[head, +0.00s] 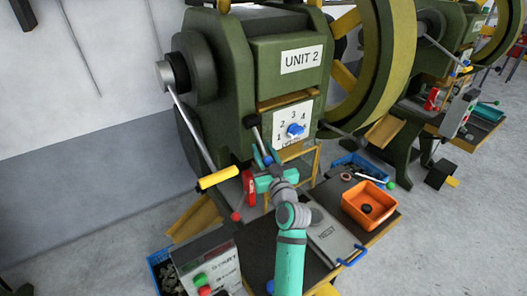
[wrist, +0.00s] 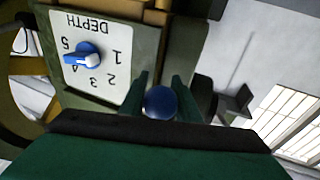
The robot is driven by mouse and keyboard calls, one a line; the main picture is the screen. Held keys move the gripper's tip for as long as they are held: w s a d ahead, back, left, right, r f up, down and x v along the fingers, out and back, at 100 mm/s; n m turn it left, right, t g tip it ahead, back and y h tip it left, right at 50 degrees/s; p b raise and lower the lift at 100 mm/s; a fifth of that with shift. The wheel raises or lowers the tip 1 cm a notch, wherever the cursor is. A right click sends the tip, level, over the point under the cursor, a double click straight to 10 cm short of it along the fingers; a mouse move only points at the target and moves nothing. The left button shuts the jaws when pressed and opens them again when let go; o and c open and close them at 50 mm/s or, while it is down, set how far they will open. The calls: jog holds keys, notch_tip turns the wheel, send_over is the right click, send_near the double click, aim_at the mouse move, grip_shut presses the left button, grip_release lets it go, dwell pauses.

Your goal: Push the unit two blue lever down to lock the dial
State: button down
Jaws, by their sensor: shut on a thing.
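The green press marked UNIT 2 (head: 301,59) stands in the middle of the head view. Its white dial plate (head: 285,114) carries a blue dial knob (head: 295,130); in the wrist view the plate appears upside down, marked DEPTH (wrist: 89,20), with the knob (wrist: 82,58) pointing near 5. The blue ball end of the lever (wrist: 160,102) sits between the two fingers of my gripper (wrist: 161,92), which is shut on it. In the head view my gripper (head: 264,165) is just below and left of the dial plate; the lever is mostly hidden there.
A yellow-handled lever (head: 219,178) juts out left of my gripper. Below are a work table with a grey plate (head: 333,238), an orange bin (head: 368,205) and a control box with buttons (head: 205,266). A large yellow flywheel (head: 377,70) stands at right.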

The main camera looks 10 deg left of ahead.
aim_at(268, 164)
jog(key=shift+s+a+r, duration=0.1)
jog(key=shift+a+r, duration=0.25)
jog(key=shift+r, duration=0.15)
jog(key=c, duration=1.5)
grip_release()
jog(key=shift+o, duration=0.7)
jog(key=shift+f, duration=0.1)
jog(key=shift+d+f, duration=0.2)
jog(key=v, duration=1)
jog(key=shift+s+d, duration=0.15)
jog(key=shift+s, duration=0.25)
jog(key=shift+w, duration=0.1)
